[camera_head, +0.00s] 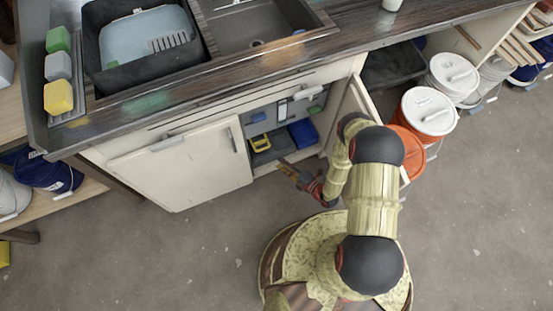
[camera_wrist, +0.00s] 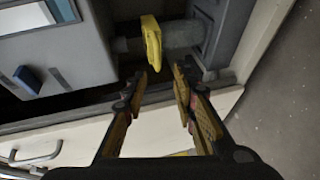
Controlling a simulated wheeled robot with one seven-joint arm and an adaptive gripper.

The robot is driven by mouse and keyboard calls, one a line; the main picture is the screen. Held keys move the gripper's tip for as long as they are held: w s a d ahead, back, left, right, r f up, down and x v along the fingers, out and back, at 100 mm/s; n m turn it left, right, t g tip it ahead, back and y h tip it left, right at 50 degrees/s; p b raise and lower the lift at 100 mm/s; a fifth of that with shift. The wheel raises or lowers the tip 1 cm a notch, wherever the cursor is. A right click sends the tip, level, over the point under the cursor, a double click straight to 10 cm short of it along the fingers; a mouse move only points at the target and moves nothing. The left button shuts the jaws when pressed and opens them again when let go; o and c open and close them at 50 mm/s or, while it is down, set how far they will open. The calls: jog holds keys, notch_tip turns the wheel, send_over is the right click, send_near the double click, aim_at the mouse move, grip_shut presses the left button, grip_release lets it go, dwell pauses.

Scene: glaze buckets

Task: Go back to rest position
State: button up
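My gripper (camera_head: 286,170) is in front of the open cabinet (camera_head: 284,103) under the sink counter, pointing toward its inside. In the wrist view my gripper (camera_wrist: 160,80) has its two fingers apart, with nothing between them. A yellow item (camera_wrist: 152,42) is ahead of the fingertips inside the cabinet, apart from them. In the head view a small yellow item (camera_head: 260,141) lies on the cabinet floor, beside a blue bin (camera_head: 302,133). My arm stretches from my base toward the cabinet.
The right cabinet door (camera_head: 352,100) stands open close to my arm. The left door (camera_head: 183,163) is shut. An orange bucket (camera_head: 411,152) and a white-lidded bucket (camera_head: 428,110) stand right of my arm. The floor (camera_head: 480,220) at right is clear.

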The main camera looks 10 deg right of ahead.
jog(key=shift+s+d+r, duration=0.15)
jog(key=shift+s+d, duration=0.25)
jog(key=shift+s, duration=0.05)
dwell(0.4)
